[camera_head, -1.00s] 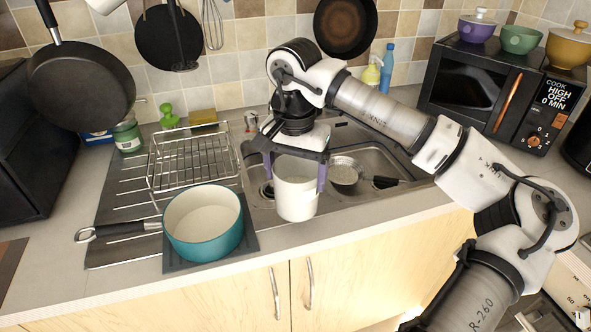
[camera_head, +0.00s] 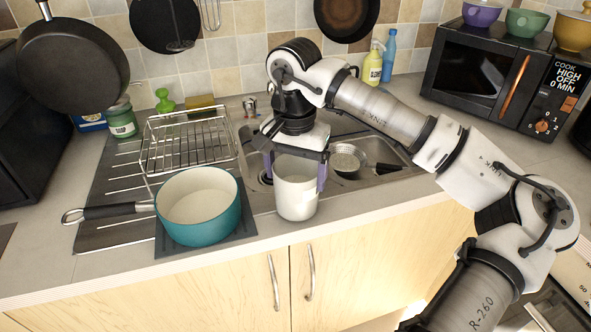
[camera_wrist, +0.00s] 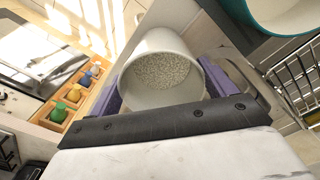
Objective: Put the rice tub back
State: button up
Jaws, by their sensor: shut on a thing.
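The rice tub (camera_head: 296,199) is a white cylinder, held upright in front of the sink's near edge. My gripper (camera_head: 295,175) is shut on it, with a purple finger on each side of the tub. In the wrist view the tub (camera_wrist: 160,50) is open at the top, and pale rice grains (camera_wrist: 163,72) show inside it. The tub's base appears to hang near the counter's front edge; I cannot tell whether it touches anything.
A teal saucepan (camera_head: 203,226) sits on a dark mat left of the tub. A wire dish rack (camera_head: 188,146) stands behind it. The sink (camera_head: 375,158) holds a strainer (camera_head: 347,160). A black microwave (camera_head: 490,85) stands at the back right. Pans hang on the wall.

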jog(key=shift+f+b, duration=0.35)
jog(key=o, duration=1.4)
jog(key=shift+c, duration=0.2)
jog(key=shift+r, duration=0.1)
notch_tip(320, 180, up, 14)
jog(key=b, duration=0.1)
jog(key=shift+s+f, duration=0.15)
jog(key=shift+f, duration=0.05)
